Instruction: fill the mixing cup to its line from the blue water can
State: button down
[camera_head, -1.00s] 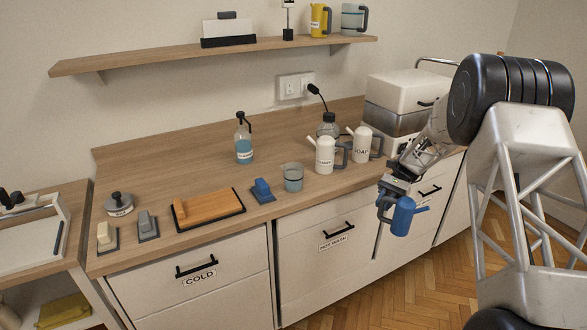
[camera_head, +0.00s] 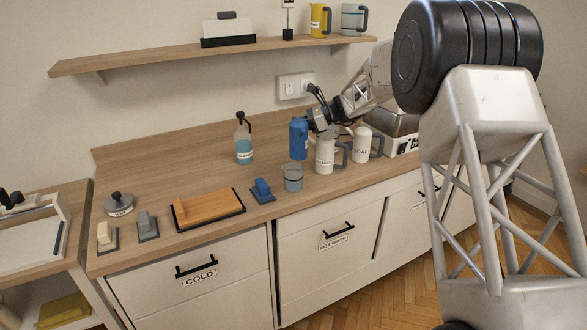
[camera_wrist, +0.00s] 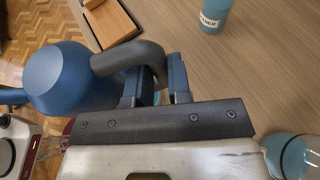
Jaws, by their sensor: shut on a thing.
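The blue water can (camera_head: 299,140) is held above the counter, left of the white cans in the head view, and looks upright. My gripper (camera_head: 318,122) is shut on its dark grey handle (camera_wrist: 130,60); in the wrist view the can body (camera_wrist: 70,78) is left of the fingers (camera_wrist: 155,85). A clear cup with a grey handle, which looks like the mixing cup (camera_head: 292,178), stands near the counter's front edge, below the can in the head view. It holds or shows a bluish tint; its line is too small to make out.
White cans (camera_head: 325,155) and (camera_head: 362,145), one marked SOAP, stand right of the cup. A blue-filled pump bottle (camera_head: 244,145) stands to the left. A blue-handled block (camera_head: 262,190) and an orange board (camera_head: 208,208) lie left of the cup.

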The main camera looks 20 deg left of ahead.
jog(key=w+a+f+m+t, duration=0.2)
jog(key=w, duration=0.5)
jog(key=shift+w+a+f+t+y, duration=0.15)
jog(key=shift+a+t+y, duration=0.15)
jog(key=shift+a, duration=0.1)
dwell(0.6)
jog(key=shift+w+f+n+t+y, duration=0.1)
jog(key=shift+w+n+t+y, duration=0.1)
jog(key=shift+n+t, duration=0.25)
jog(key=shift+w+f+n+t+y, duration=0.1)
jog(key=shift+n+t+y, duration=0.15)
jog(key=shift+n, duration=0.4)
jog(key=shift+n+t, duration=0.3)
jog(key=shift+n, duration=0.2)
jog(key=shift+s+n+y, duration=0.3)
jog(key=shift+n+y, duration=0.25)
jog(key=shift+n, duration=0.15)
dwell(2.0)
jog(key=shift+s+d+r+n+t, duration=0.1)
jog(key=shift+s+n+t, duration=0.05)
jog(key=shift+n+t, duration=0.2)
